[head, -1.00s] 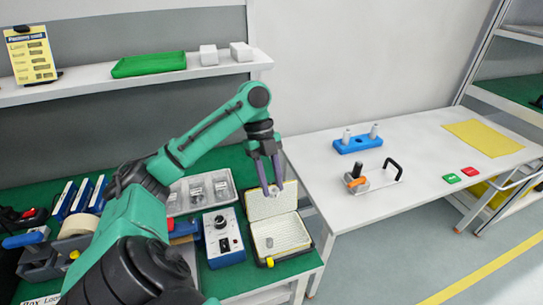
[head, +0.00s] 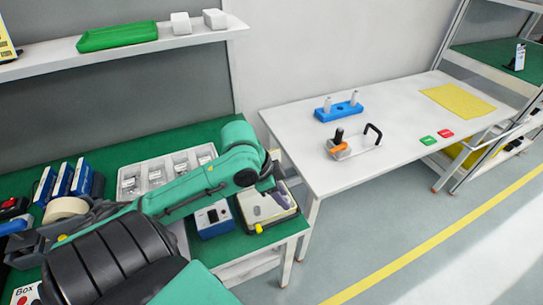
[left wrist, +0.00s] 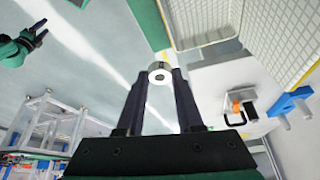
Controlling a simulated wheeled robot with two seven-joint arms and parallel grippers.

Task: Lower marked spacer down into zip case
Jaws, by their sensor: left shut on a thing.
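My left gripper (head: 277,199) is shut on a small pale grey spacer (left wrist: 159,75) with a dark round centre, held between the fingertips in the left wrist view. I cannot make out a mark on it. My right gripper (left wrist: 42,32) shows small there, at upper left.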

